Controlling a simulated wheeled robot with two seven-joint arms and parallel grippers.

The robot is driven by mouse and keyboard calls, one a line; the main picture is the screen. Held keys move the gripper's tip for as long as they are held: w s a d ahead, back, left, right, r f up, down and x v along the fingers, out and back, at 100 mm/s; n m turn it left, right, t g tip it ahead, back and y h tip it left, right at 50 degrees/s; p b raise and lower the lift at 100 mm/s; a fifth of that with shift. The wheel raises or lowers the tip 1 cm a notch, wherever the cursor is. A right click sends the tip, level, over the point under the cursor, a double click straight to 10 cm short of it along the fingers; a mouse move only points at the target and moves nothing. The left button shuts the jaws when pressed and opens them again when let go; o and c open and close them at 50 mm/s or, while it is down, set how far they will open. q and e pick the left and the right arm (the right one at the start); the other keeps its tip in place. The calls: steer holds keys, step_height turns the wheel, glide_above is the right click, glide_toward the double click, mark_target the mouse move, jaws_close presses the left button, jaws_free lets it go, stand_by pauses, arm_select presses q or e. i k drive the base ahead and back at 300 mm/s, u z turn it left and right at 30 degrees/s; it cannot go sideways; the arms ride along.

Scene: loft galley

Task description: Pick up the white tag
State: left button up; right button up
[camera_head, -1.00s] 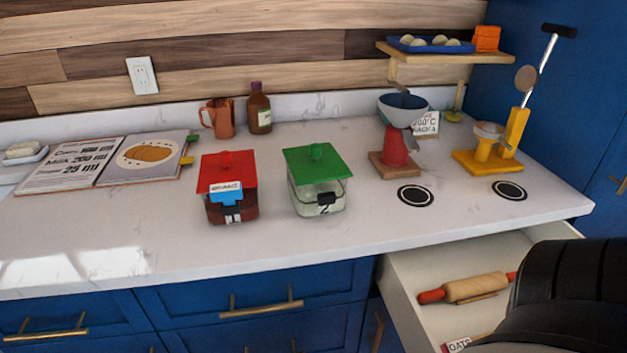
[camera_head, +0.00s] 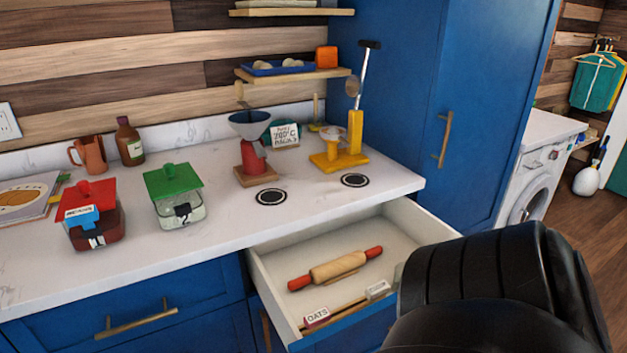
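Two small white tags lie at the front of the open drawer (camera_head: 400,228). One tag reads OATS (camera_head: 316,318) and has a red part. The other tag (camera_head: 377,289), to its right, is whitish, and its lettering is too small to read. A thin wooden strip runs between them. A white card (camera_head: 285,135) with writing about 200°C stands on the counter behind the red stand. A black part of my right arm covers the lower right and hides the drawer's right front corner. Neither of my grippers shows.
A rolling pin (camera_head: 336,269) with red handles lies in the drawer behind the tags. On the counter (camera_head: 225,235) stand a red-lidded jar (camera_head: 90,215), a green-lidded jar (camera_head: 176,196), a red stand with a bowl (camera_head: 252,150) and a yellow press (camera_head: 345,155). A tall blue cabinet rises at right.

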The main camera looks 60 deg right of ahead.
mark_target(374, 291)
steer(key=z, duration=0.15)
steer(key=k, duration=0.35)
steer(key=u, duration=1.15)
steer(key=i, duration=0.8)
steer(key=z, duration=3)
steer(key=i, duration=0.5)
steer(key=z, duration=0.05)
